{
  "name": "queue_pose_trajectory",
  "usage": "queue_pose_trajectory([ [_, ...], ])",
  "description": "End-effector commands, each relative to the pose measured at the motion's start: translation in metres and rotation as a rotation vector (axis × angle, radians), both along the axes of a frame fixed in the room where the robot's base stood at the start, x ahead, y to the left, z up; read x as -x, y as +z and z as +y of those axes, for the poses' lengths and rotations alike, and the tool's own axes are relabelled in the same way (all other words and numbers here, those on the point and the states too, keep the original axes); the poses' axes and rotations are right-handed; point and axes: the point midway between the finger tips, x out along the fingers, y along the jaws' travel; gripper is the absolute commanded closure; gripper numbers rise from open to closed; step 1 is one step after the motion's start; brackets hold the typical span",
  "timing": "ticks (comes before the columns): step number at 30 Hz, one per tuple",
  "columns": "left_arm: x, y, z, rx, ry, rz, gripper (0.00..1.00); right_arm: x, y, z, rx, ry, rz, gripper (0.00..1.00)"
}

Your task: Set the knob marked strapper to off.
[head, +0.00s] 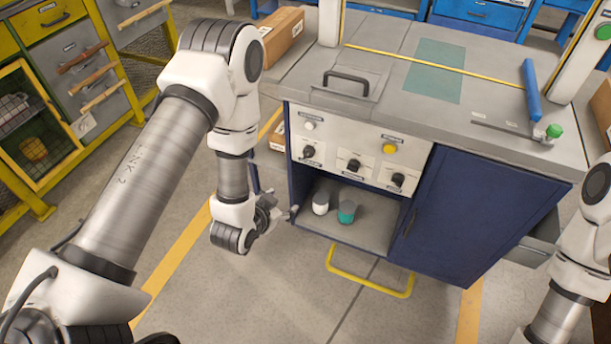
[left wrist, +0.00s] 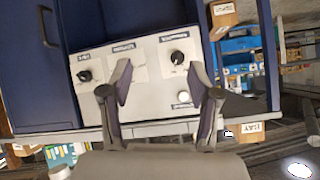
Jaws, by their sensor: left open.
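The control panel (head: 370,150) on the front of the blue cabinet carries three black knobs: left (head: 308,151), middle (head: 354,165) and right (head: 398,180). Small labels sit by them, but I cannot read which says strapper. My left gripper (head: 286,213) is low in front of the cabinet's left edge, apart from the panel. In the left wrist view the panel appears upside down. My right gripper is out of view.
A white button (head: 309,126) and a yellow button (head: 389,149) share the panel. Below, an open shelf holds a white container (head: 320,203) and a teal-and-grey one (head: 347,211). A yellow bar (head: 370,283) projects near the floor. The closed blue door (head: 470,215) is at right.

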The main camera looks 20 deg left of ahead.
Motion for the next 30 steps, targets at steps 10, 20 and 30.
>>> queue_pose_trajectory([
  [10,-0.105,-0.043,0.01,-0.029,-0.006,-0.504,0.39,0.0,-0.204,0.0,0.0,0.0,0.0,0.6],
  [20,-0.125,-0.045,0.016,-0.025,0.008,-0.631,0.39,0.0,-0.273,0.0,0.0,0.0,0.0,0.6],
  [30,-0.179,-0.043,0.014,-0.025,0.008,-0.632,0.39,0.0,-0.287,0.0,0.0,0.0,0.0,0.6],
])
